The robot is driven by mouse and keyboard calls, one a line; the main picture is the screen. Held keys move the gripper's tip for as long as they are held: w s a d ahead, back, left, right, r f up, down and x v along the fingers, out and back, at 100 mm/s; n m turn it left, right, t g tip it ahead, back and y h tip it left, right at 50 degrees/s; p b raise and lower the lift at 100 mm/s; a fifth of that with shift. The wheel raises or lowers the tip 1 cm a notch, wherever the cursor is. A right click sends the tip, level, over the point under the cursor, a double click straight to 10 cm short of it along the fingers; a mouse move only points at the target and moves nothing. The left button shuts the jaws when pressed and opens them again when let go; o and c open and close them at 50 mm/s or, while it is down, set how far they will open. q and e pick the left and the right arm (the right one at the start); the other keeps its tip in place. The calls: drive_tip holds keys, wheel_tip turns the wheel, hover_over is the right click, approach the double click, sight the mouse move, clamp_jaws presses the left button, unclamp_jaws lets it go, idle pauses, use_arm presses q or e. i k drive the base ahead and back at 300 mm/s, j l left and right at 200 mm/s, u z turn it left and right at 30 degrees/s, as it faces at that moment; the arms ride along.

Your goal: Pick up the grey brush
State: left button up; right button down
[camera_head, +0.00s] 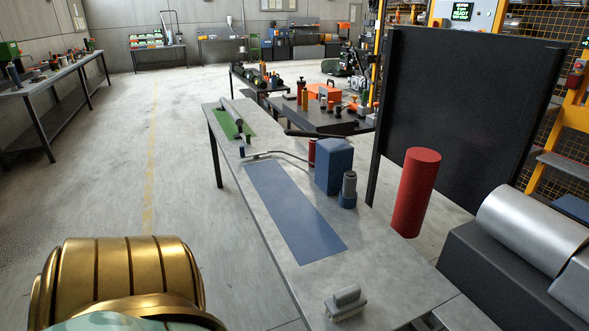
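The grey brush (346,301) lies on the near end of the long grey table (395,284). It has a rounded grey handle on top and pale bristles beneath, facing down on the tabletop. Nothing is touching it from above. Neither of my grippers shows in the head view, so I cannot see how they stand relative to the brush.
A blue mat (292,212) lies behind the brush, with a blue box (334,168) and a dark bottle (349,187) to its right. A red cylinder (415,192) and a black panel (465,110) stand beyond the table's right edge. Bare tabletop surrounds the brush.

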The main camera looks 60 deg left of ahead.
sight(345, 303)
drive_tip(key=u, duration=1.35)
